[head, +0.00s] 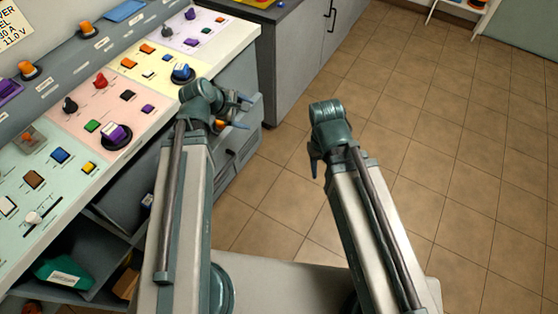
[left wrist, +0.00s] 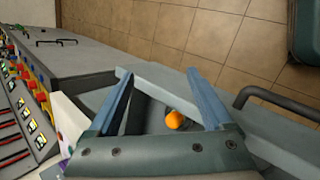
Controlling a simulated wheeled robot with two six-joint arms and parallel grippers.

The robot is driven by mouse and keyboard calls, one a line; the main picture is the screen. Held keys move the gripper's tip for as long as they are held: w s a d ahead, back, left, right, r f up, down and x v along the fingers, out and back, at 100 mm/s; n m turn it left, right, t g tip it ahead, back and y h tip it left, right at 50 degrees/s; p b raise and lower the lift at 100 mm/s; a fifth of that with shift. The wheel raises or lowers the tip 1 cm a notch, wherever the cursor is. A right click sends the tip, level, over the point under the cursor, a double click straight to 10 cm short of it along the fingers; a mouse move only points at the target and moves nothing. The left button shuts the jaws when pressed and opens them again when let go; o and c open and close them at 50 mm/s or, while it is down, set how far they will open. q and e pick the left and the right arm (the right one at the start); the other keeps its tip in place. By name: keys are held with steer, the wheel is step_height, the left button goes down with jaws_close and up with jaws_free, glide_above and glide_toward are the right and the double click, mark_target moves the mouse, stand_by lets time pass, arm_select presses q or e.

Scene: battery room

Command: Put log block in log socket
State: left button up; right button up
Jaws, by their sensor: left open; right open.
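No block or socket that I can read as the log block or log socket shows clearly. My left gripper (head: 243,111) is open and empty above an open grey drawer (head: 250,140) beside the panel bench. In the left wrist view its two blue fingers (left wrist: 157,74) stand apart over that drawer (left wrist: 150,73). An orange round thing (left wrist: 175,120) lies inside the drawer, partly behind the gripper's body; an orange bit (head: 220,124) also shows by the left gripper in the head view. My right gripper (head: 314,163) is open and empty over the floor.
A sloping panel (head: 100,110) with coloured knobs and blocks fills the left. Below it, an open shelf (head: 95,250) holds a green thing (head: 62,272). A grey cabinet (head: 300,60) stands at the back. The tiled floor (head: 440,130) to the right is clear.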

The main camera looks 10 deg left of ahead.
arm_select(q)
steer(key=s+d+f+m+g+y, duration=0.2)
steer(key=s+d+m, duration=0.4)
steer(key=m, duration=0.4)
steer(key=s+d+f+m+g+y, duration=0.2)
steer(key=s+d+m+g+y, duration=0.1)
steer(key=s+d+m, duration=0.3)
steer(key=s+m+g, duration=0.1)
steer(key=s+m, duration=0.1)
steer(key=m, duration=0.2)
steer(key=shift+d+f+m+g+y, duration=0.15)
steer(key=shift+d+m+g+y, duration=0.15)
steer(key=shift+w, duration=0.1)
step_height(320, 180, up, 2)
steer(key=shift+r+p, duration=0.2)
steer(key=shift+p, duration=0.95)
steer(key=shift+c, duration=0.2)
